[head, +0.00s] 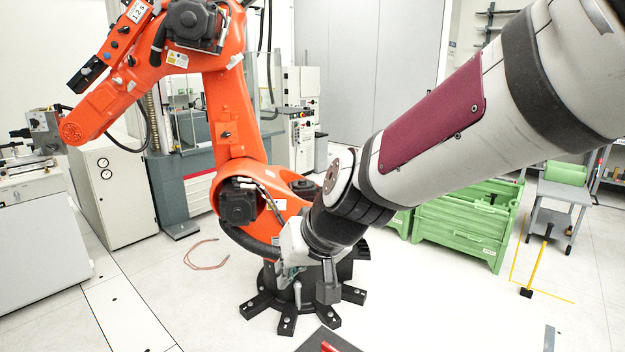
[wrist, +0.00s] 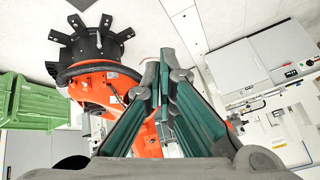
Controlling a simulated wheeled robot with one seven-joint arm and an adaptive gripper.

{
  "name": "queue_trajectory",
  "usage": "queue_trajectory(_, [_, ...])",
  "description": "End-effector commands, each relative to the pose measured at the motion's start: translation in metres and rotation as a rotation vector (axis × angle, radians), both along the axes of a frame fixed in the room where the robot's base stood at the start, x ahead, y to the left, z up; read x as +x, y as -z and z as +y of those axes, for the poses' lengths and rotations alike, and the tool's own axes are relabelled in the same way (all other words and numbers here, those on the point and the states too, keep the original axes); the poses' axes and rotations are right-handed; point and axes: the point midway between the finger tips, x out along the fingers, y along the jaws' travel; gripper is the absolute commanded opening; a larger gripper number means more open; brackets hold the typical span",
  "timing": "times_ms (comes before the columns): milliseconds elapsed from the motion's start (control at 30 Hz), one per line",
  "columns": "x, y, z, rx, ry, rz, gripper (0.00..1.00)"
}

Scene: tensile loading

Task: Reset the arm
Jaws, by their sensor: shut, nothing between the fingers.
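My arm (head: 440,125) reaches from the upper right of the head view down to the middle. Its wrist end (head: 335,222) is bent downward in front of the base of the orange robot. In the wrist view my gripper (wrist: 161,72) shows two dark green-padded fingers close together at their tips. It is shut, with nothing seen between the fingers. In the head view the fingertips are hard to make out against the black base. My gripper appears to hold nothing.
A large orange industrial robot (head: 228,110) stands on a black footed base (head: 288,318). Green crates (head: 462,222) and a small trolley (head: 560,195) are at the right. Grey machines and a white cabinet (head: 112,190) are at the left. Pale floor is open at the lower right.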

Motion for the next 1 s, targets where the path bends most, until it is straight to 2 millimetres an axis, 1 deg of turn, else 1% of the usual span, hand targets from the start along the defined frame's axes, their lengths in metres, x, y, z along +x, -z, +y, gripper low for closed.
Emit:
queue_trajectory(33, [-0.005,-0.011,-0.022,0.0,0.02,-0.004,0.0])
queue_trajectory(100, [-0.018,-0.022,-0.05,-0.013,0.045,0.001,0.0])
queue_trajectory(167, [-0.03,-0.03,-0.074,-0.028,0.071,0.003,0.0])
queue_trajectory(200, [-0.04,-0.033,-0.09,-0.043,0.089,0.006,0.0])
queue_trajectory(267, [-0.054,-0.038,-0.113,-0.064,0.12,0.01,0.0])
queue_trajectory(300, [-0.065,-0.039,-0.128,-0.081,0.143,0.013,0.0])
queue_trajectory(400, [-0.092,-0.041,-0.164,-0.128,0.21,0.022,0.0])
queue_trajectory(500, [-0.118,-0.039,-0.193,-0.176,0.276,0.031,0.0])
queue_trajectory(600, [-0.138,-0.036,-0.213,-0.215,0.331,0.039,0.0])
queue_trajectory(700, [-0.151,-0.034,-0.225,-0.24,0.369,0.046,0.0])
queue_trajectory(800, [-0.157,-0.032,-0.23,-0.253,0.386,0.051,0.0])
queue_trajectory(1000, [-0.158,-0.032,-0.231,-0.254,0.388,0.052,0.0])
